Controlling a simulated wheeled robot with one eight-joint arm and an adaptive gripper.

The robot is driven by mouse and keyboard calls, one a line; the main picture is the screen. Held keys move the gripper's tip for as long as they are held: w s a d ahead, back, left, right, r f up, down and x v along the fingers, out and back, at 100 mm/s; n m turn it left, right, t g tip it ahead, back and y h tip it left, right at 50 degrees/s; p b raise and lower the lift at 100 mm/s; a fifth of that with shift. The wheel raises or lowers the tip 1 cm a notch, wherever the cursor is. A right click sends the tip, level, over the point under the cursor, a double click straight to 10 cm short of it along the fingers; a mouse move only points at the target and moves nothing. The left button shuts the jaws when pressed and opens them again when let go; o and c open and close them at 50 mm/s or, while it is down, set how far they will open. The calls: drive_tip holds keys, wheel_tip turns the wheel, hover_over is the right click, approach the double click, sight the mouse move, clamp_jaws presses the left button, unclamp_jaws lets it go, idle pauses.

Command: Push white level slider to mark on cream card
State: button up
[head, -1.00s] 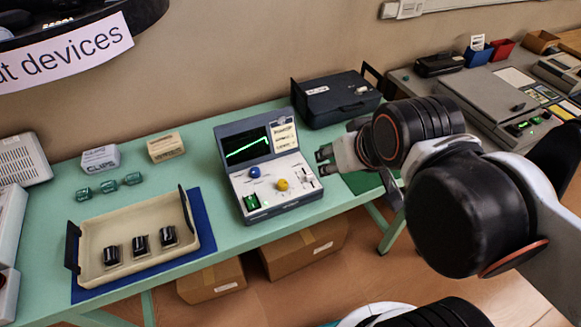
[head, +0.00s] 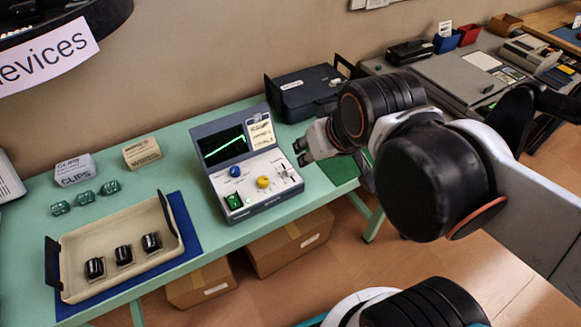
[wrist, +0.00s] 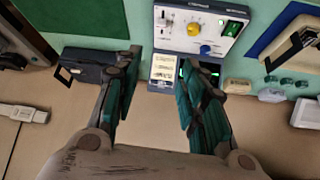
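The grey-blue console (head: 262,190) stands on the green table with its lid screen raised. The white level slider (head: 287,172) is on the right of its panel, right of the yellow knob (head: 263,182); it also shows in the wrist view (wrist: 162,22). The cream card (head: 260,134) is fixed on the lid, right of the screen; it shows in the wrist view (wrist: 163,68). Its writing is too small to read. My gripper (head: 301,152) is just right of the console, apart from the slider. In the wrist view my gripper (wrist: 158,60) has its fingers spread and empty.
The blue knob (head: 235,171) and green switch (head: 234,200) share the panel. A black case (head: 302,95) stands close behind the console's right side. A cream tray (head: 75,253) holding black parts lies at left. Bare table lies between tray and console.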

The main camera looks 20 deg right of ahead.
drive_tip(key=w+f+g+p, duration=0.15)
drive_tip(key=w+g, duration=0.25)
drive_tip(key=w, duration=0.4)
drive_tip(key=n+g+p, duration=0.2)
drive_tip(key=g, duration=0.1)
hover_over(291, 170)
wheel_tip(291, 170, down, 6)
wheel_tip(291, 170, down, 14)
drive_tip(key=b, duration=0.5)
drive_tip(key=shift+r, duration=0.1)
